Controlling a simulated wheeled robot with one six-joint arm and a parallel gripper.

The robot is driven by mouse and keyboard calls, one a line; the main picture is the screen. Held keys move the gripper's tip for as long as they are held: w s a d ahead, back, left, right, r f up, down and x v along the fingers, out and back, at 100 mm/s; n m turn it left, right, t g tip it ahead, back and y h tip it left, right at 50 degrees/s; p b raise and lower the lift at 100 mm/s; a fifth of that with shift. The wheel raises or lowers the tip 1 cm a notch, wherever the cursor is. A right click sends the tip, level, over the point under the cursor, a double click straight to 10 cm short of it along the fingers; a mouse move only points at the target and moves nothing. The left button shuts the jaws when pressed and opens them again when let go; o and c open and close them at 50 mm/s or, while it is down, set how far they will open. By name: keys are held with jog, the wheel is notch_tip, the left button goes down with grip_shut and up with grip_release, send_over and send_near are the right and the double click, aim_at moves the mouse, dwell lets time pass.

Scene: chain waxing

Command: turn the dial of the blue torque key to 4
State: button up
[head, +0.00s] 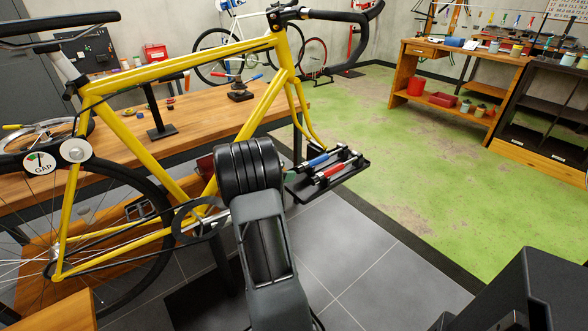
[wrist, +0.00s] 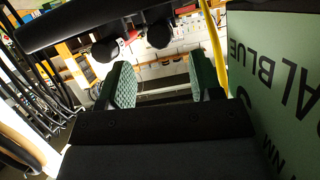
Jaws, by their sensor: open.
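The blue torque key (head: 322,158) lies on a small black tray (head: 328,188), beside a red torque key (head: 334,172). Both have metal ends and dark parts. The dial's setting is too small to read. In the head view my arm's dark wrist hides most of my gripper, just left of the tray. In the wrist view my gripper (wrist: 162,84) is open, its two green-padded fingers apart with nothing between them. A green card (wrist: 275,85) with upside-down letters reading "AL BLUE" and "NM" fills the right side. Two dark round ends (wrist: 158,35) hang above the fingers; I cannot tell which parts they are.
A yellow bicycle (head: 180,62) stands at left and centre, close to my arm. Behind it is a wooden bench (head: 205,112) with a black stand. A wooden shelf unit (head: 455,75) is at the back right. Green floor (head: 440,170) is clear beyond the tray.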

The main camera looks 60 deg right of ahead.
aim_at(297, 169)
jog(key=p+v, duration=0.1)
jog(key=v, duration=0.6)
jog(key=shift+a, duration=0.15)
jog(key=shift+m+t, duration=0.4)
jog(key=shift+t, duration=0.2)
jog(key=p+x, duration=0.9)
jog(key=s+p+x, duration=0.1)
jog(key=p+x, duration=0.3)
jog(key=p, duration=0.1)
jog(key=shift+s+r, duration=0.1)
jog(key=shift+r, duration=0.1)
